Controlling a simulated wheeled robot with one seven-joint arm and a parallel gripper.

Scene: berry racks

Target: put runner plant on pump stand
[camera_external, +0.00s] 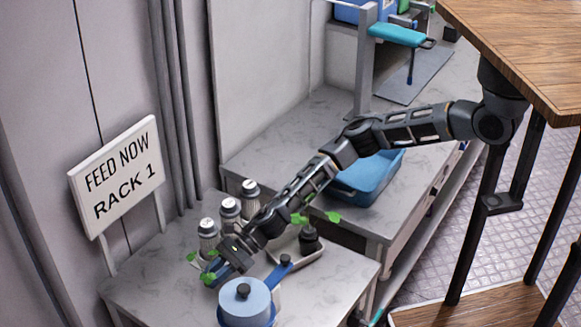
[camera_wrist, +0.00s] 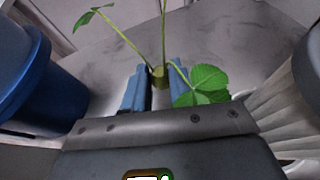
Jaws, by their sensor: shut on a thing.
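My gripper (camera_external: 214,270) is low over the grey marble-topped table at the front left, its blue fingers shut on the runner plant. In the wrist view the gripper (camera_wrist: 158,88) holds the plant's small brownish plug (camera_wrist: 159,77) between its fingertips. Thin stems rise from it, with a broad green leaf (camera_wrist: 203,85) at the right and a smaller one at upper left. In the external view green leaves (camera_external: 191,256) show beside the fingers. Whether the plug touches the table is unclear. I cannot tell which thing is the pump stand.
A blue lidded pot (camera_external: 246,301) stands close beside my gripper. Several grey bottles (camera_external: 208,237) line the other side. A pale tray (camera_external: 288,246) with a dark object and green leaves lies behind. A "FEED NOW RACK 1" sign (camera_external: 121,178) stands left; a blue bin (camera_external: 366,180) sits farther back.

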